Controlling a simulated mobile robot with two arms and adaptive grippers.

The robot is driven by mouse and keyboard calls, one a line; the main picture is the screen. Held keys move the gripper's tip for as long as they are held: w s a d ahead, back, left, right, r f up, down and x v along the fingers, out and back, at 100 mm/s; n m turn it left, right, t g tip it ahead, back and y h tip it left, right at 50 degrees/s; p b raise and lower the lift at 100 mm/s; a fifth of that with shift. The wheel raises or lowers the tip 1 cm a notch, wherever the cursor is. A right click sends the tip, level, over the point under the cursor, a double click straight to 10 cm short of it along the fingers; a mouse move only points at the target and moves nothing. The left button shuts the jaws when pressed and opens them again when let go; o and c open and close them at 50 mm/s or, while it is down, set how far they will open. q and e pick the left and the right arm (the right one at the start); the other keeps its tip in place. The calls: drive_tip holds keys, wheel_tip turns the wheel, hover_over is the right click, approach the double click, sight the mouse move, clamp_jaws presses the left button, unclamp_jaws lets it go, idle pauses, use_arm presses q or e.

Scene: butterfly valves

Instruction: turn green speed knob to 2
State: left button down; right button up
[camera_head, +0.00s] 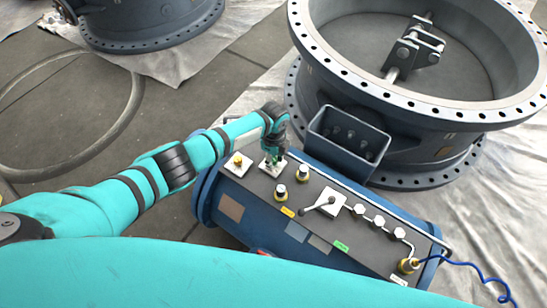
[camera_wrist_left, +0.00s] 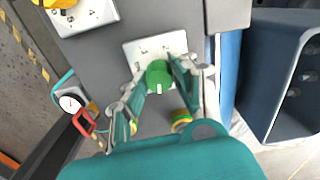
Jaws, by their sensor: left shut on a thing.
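The green knob (camera_wrist_left: 160,74) sits on a white plate (camera_wrist_left: 135,50) with small markings, on the grey top of a blue control box. A pale mark on the knob points toward the bottom of the wrist view. The numbers are too small to read. My left gripper (camera_wrist_left: 160,88) is shut on the green knob, one finger on each side. In the head view, my left gripper (camera_head: 277,152) reaches down onto the white plate (camera_head: 267,169) and hides most of the knob. My right gripper is not in view.
A yellow knob (camera_head: 238,160) on its own plate is left of the gripper. Silver-and-yellow knobs (camera_head: 303,173), a lever (camera_head: 322,205) and several fittings lie to the right.

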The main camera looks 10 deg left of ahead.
use_arm(q)
drive_tip(key=n, duration=0.3)
drive_tip(key=shift+n+p, duration=0.3)
drive_tip(key=shift+n, duration=0.1)
drive_tip(key=n+p, duration=0.1)
drive_tip(key=n, duration=0.3)
drive_tip(key=shift+w+r+n, duration=0.1)
drive_tip(key=shift+n, duration=0.2)
drive_tip(key=n, duration=0.3)
drive_tip(key=shift+p, duration=0.4)
drive_tip(key=n, duration=0.5)
drive_tip(key=shift+w+p, duration=0.1)
drive_tip(key=shift+p, duration=0.3)
drive_tip(key=n, duration=0.4)
drive_tip(key=shift+a+n+p, duration=0.1)
drive_tip(key=shift+n+p, duration=0.2)
drive_tip(key=n, duration=0.3)
drive_tip(key=shift+n, duration=0.3)
drive_tip(key=n, duration=0.3)
drive_tip(key=shift+n+p, duration=0.3)
drive_tip(key=shift+p, duration=0.05)
drive_tip(key=shift+a+n, duration=0.15)
drive_tip(key=shift+n, duration=1.65)
